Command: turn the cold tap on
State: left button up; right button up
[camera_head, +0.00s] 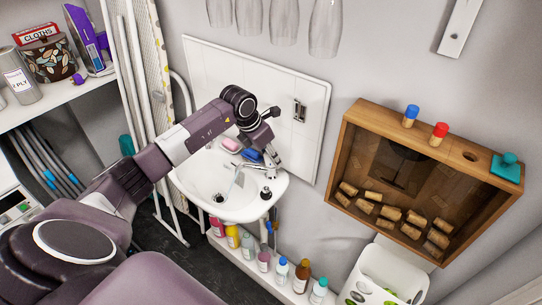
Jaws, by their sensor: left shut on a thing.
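The white basin (195,180) is on the wall at the middle, with a dark drain (218,196). My left arm reaches over it from the left. My left gripper (271,163) points down at the basin's back right corner. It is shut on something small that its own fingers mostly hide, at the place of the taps. A thin pale spout-like piece (236,180) shows beside it over the bowl. A small dark-topped fitting (265,192) stands on the right rim. I cannot tell which tap is the cold one. My right gripper is out of view.
A pink soap (231,145) and a blue item (251,155) lie at the basin's back edge, close to the gripper. Several bottles (282,268) stand below. A wooden wall box (350,130) hangs at right. Pale poles (130,70) stand at left.

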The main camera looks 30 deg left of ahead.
pick_arm(q)
jog(key=shift+n+y+b, duration=0.3)
jog(key=shift+n+y, duration=0.5)
jog(key=shift+n, duration=1.4)
jog(key=o, duration=0.9)
jog(key=shift+r, duration=0.1)
jog(key=v, duration=1.1)
jog(key=shift+s+d+r, duration=0.1)
jog(key=shift+s+r, duration=0.1)
jog(key=shift+r, duration=0.15)
